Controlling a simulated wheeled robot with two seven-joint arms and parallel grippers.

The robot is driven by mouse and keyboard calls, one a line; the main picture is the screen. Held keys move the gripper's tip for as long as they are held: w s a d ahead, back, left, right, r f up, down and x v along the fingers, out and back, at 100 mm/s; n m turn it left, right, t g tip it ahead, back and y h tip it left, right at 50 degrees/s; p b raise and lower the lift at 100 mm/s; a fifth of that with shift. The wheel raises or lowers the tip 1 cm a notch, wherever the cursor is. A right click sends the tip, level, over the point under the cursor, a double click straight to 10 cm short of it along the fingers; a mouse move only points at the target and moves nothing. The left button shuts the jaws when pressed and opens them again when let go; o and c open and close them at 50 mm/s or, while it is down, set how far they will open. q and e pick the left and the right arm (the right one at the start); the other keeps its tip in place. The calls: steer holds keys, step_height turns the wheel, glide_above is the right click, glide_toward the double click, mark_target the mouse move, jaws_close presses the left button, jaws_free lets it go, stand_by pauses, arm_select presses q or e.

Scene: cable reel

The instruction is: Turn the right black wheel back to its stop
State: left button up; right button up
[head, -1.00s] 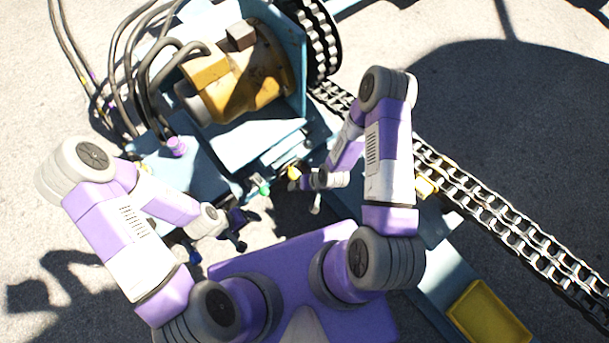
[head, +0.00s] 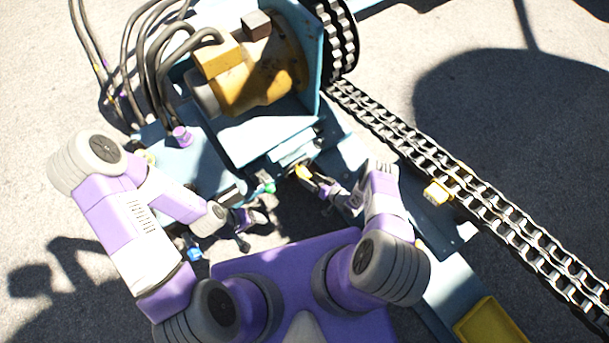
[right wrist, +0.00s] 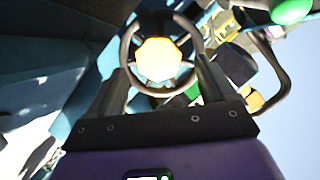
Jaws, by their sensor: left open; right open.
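The right black wheel (right wrist: 187,86) is a thin black ring around a yellow hub (right wrist: 159,58) in the right wrist view. In the head view, the yellow hub (head: 303,172) shows beside the blue machine, and the ring is too small to make out. My right gripper (right wrist: 160,72) is open, with one finger on either side of the wheel's near part. I cannot tell whether the fingers touch the rim. In the head view, my right gripper (head: 320,184) is close to the hub. My left gripper (head: 243,226) is open and empty, left of the wheel.
A green knob (head: 268,188) sits just left of the wheel and also shows in the right wrist view (right wrist: 291,10). A curved black bar (right wrist: 277,78) stands right of the wheel. A chain (head: 455,180) and a yellow tray (head: 490,322) lie to the right.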

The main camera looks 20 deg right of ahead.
mark_target(308, 177)
steer(key=shift+b+x, duration=0.6)
steer(key=shift+x, duration=1.75)
steer(key=shift+c, duration=0.3)
steer(key=c, duration=1.4)
steer(key=shift+d, duration=0.1)
